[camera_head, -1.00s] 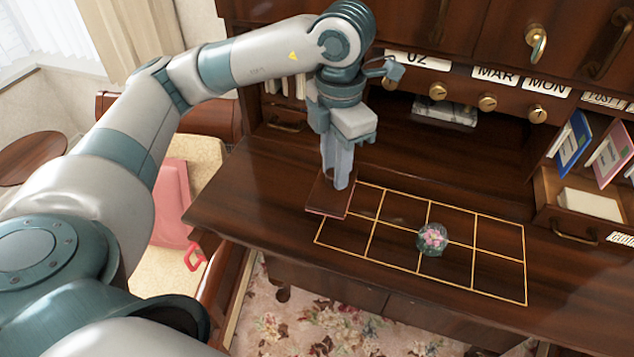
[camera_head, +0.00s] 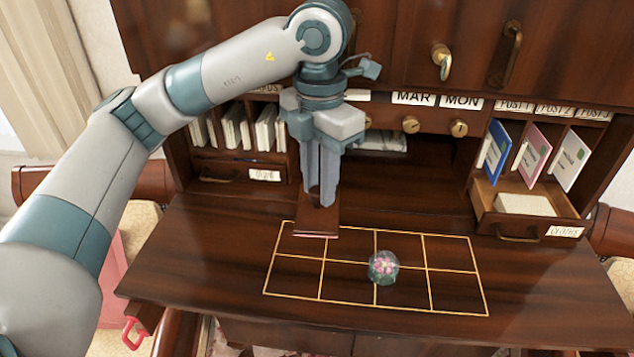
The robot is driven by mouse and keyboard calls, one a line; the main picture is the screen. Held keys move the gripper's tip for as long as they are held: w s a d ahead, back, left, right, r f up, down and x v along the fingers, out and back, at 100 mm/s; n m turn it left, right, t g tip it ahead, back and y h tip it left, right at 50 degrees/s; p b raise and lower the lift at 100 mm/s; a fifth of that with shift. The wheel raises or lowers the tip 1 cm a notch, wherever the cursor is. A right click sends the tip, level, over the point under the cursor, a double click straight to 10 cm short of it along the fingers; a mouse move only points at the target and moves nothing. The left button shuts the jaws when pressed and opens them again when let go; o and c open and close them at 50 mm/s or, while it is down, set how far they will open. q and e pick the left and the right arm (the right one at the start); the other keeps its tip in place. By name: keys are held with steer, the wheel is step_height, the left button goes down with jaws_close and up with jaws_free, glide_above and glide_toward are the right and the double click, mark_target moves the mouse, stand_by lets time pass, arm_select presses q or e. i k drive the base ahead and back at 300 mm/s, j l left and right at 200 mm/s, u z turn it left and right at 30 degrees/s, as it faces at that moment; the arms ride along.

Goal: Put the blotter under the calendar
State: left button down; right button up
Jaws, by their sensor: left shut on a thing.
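The blotter (camera_head: 317,223) is a dark reddish-brown block with a thin pinkish front edge. My left gripper (camera_head: 321,198), pointing down, is shut on it. The blotter is at the back left of the gold-lined grid; I cannot tell whether it touches the desk. The calendar is the row of white cards in the desk's back, including MAR (camera_head: 413,97) and MON (camera_head: 461,102), with brass knobs below. My left gripper hides part of the row on its left. The blotter is left of and in front of the MAR and MON cards. My right gripper is not in view.
A glass paperweight with pink flowers (camera_head: 383,267) stands on the grid (camera_head: 350,299). An open drawer (camera_head: 535,227) juts out at the right, under slots of coloured cards (camera_head: 533,152). A grey slab (camera_head: 383,142) lies in the recess. The desktop before the recess is mostly clear.

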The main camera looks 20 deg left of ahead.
mark_target(420, 192)
steer(key=k+l, duration=0.8)
steer(key=l, duration=0.1)
